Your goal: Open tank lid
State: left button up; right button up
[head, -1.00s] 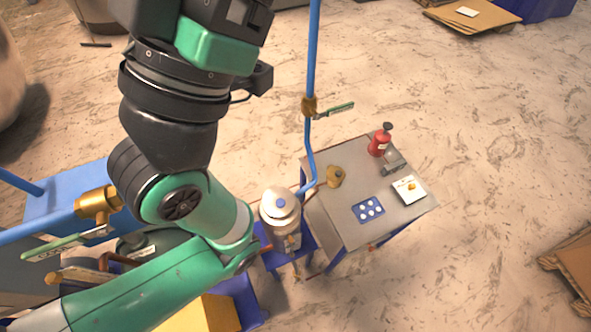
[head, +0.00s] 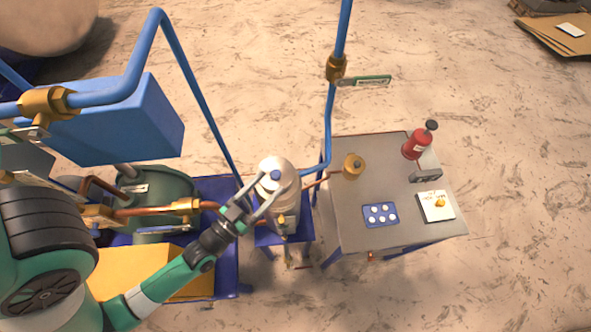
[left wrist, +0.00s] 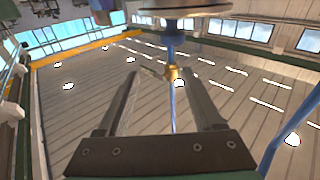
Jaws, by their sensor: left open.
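A silver-white tank (head: 283,205) with a pale domed lid (head: 268,164) stands on a blue stand in the middle of the head view. A blue knob (head: 276,174) sits on the lid. My left gripper (head: 257,192) is open at the left front of this tank, its fingers spread towards the lid's side. Contact cannot be told. In the left wrist view, the two fingers (left wrist: 166,85) are apart with nothing clearly between them. A pale metal disc (left wrist: 185,8) on a short stem shows beyond them at the top. My right gripper is not in view.
A grey table (head: 390,235) to the right holds a red bottle (head: 417,144), a blue tray with white pieces (head: 379,215) and a brass piece (head: 353,166). Blue pipes (head: 330,110) and a copper pipe (head: 150,212) run close by. A green tank (head: 165,190) is at left.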

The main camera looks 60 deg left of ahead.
pick_arm(q)
jog(key=g, duration=0.1)
send_near(283, 171)
jog(key=s+d+r, duration=0.1)
jog(key=s+r, duration=0.1)
jog(key=x, duration=1.2)
jog(key=shift+a+r, duration=0.1)
jog(key=shift+r, duration=0.05)
grip_shut()
dwell(0.6)
